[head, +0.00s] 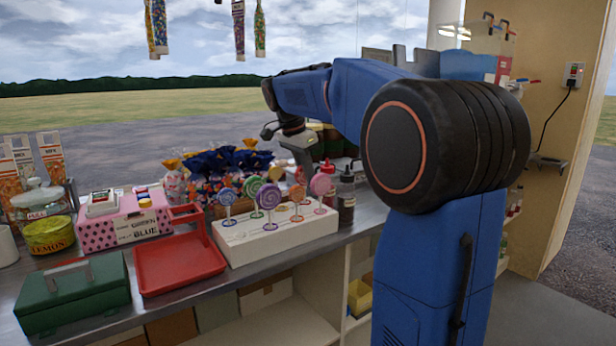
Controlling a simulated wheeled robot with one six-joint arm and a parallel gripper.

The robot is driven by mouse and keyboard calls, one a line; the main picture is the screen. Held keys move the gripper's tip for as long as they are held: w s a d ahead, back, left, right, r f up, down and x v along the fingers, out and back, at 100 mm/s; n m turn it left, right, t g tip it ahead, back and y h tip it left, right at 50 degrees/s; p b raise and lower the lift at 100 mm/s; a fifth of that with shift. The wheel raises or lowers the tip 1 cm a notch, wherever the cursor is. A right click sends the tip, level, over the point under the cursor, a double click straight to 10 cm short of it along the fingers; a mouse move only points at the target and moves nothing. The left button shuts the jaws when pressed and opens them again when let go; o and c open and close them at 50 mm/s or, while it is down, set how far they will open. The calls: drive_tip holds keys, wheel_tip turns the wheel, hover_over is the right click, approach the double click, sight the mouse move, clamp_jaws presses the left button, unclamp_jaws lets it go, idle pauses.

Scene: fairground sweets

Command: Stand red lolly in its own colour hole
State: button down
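A white lolly stand (285,240) with coloured hole marks sits on the counter and holds several swirl lollies upright. They include a blue one (227,197), a green one (252,186), a purple one (268,196), an orange one (297,194) and a pinkish-red one (320,184) at the right end. My gripper (303,168) hangs over the back right of the stand, behind the lollies. A small red patch shows by its tips; I cannot tell whether it is a held red lolly. The fingers are too small and partly hidden to read.
An empty red tray (180,262) lies left of the stand, with a green box (72,294) and a pink dotted box (125,220) beyond. Wrapped sweets (225,165) crowd behind the stand. Dark bottles (346,196) stand close at its right end.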

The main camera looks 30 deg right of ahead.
drive_tip(key=c, duration=1.1)
unclamp_jaws()
drive_tip(key=shift+r, duration=0.1)
drive_tip(key=shift+r, duration=4.4)
